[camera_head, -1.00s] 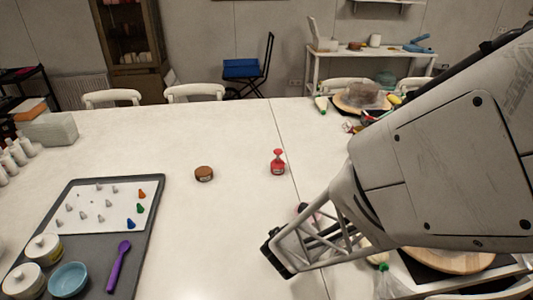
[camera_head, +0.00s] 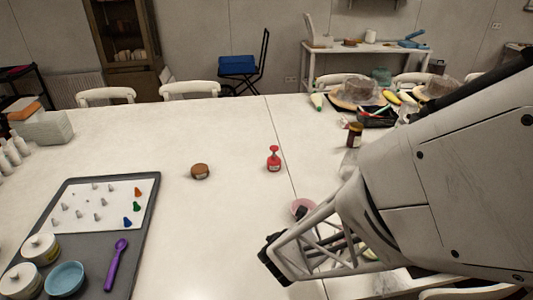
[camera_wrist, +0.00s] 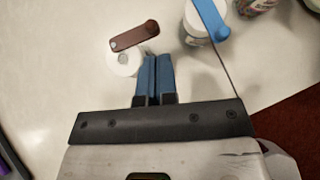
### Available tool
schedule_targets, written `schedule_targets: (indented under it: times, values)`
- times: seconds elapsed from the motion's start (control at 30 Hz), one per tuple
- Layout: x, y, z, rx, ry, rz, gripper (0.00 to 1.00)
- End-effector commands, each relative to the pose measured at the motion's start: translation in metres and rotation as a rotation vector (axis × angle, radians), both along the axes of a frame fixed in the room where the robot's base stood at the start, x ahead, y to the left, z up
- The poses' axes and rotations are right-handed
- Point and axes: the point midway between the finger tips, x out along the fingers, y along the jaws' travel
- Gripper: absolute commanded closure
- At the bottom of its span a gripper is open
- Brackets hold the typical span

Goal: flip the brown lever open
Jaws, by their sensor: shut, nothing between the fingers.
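The brown lever (camera_wrist: 135,36) shows in the wrist view, lying across the top of a small white round base (camera_wrist: 124,61). It reaches past the base toward the upper right. My gripper (camera_wrist: 154,62) is shut and empty, its blue fingers side by side just right of the base and below the lever in the picture. I cannot tell whether the fingers touch them. In the head view my gripper (camera_head: 270,262) is at the bottom middle, and I cannot make out the brown lever there.
A white container with a blue lever (camera_wrist: 212,18) stands close on the right in the wrist view, with a colourful jar (camera_wrist: 250,5) beyond. In the head view, a grey tray (camera_head: 72,190), a brown round piece (camera_head: 200,171) and a red knobbed piece (camera_head: 273,158) stand left of and beyond my gripper.

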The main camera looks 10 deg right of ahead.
Motion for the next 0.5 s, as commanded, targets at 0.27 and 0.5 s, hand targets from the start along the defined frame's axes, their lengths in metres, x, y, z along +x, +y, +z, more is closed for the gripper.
schedule_targets:
  times: [0.27, 0.5]
  values:
    - [-0.021, 0.000, 0.009, 0.001, -0.002, 0.000, 1.00]
    - [-0.040, 0.000, 0.029, 0.001, -0.003, 0.001, 1.00]
